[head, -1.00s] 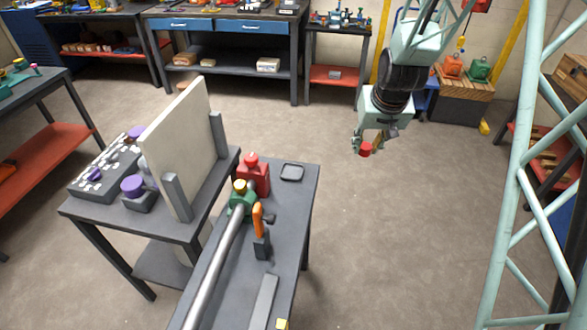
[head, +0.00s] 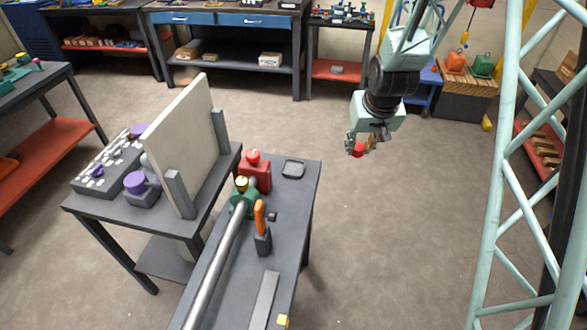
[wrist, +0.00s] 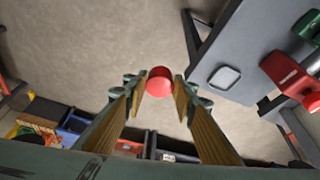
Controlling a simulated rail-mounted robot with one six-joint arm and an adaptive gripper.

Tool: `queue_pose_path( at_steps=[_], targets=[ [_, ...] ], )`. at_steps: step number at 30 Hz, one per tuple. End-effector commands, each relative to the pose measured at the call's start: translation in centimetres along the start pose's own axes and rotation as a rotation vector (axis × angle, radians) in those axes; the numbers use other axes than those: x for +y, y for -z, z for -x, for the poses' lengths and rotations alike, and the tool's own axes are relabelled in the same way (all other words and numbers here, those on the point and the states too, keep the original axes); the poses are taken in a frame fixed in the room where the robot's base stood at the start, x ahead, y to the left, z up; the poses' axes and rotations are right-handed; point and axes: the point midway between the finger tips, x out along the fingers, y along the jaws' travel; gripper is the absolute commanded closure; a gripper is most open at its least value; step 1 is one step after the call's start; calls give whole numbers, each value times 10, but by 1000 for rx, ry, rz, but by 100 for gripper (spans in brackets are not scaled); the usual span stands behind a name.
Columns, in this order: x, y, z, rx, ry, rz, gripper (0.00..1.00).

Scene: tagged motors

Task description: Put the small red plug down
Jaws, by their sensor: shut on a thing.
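The small red plug (head: 357,149) is between the fingertips of my gripper (head: 361,146), held in the air over bare floor to the right of the dark bench. In the wrist view the round red plug (wrist: 160,82) sits at the tips of the wood-coloured finger pads of my gripper (wrist: 159,90). My gripper is shut on it. The plug's lower part is hard to make out.
The dark bench (head: 292,215) carries a small grey square tray (head: 293,168), a red block with a red knob (head: 256,174), a green clamp (head: 243,200) on a long pipe and an orange-handled tool (head: 260,217). A pale upright panel (head: 181,140) stands left of it.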

Motion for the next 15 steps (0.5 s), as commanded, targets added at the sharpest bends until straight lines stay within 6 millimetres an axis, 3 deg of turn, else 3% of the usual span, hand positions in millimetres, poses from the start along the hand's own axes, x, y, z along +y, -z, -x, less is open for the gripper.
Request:
queue_pose_path(
  at_steps=[15],
  targets=[
    [-99,-37,-44,0,87,262,84]
  ],
)
